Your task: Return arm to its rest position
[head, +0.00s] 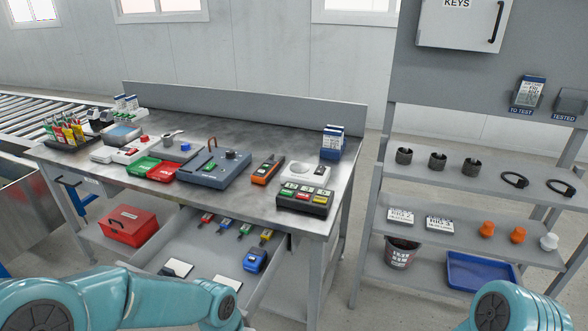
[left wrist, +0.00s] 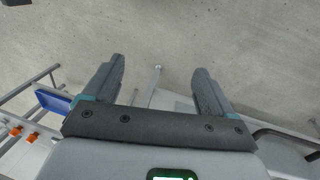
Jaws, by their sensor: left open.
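My left arm (head: 120,300) crosses the lower left of the head view in front of the workbench. Its gripper is out of sight there. In the left wrist view my left gripper (left wrist: 158,85) is open, with its two dark fingers apart and nothing between them. The grey floor lies beyond the fingers. A teal link of my right arm (head: 505,306) shows at the lower right of the head view; its gripper is not in view.
A workbench (head: 110,158) holds a grey test unit (head: 213,168), trays and handheld devices. Its drawer (head: 205,255) stands open, near my left arm. A grey shelf rack (head: 490,250) stands right, with a blue tray (head: 480,270). Bare floor separates bench and rack.

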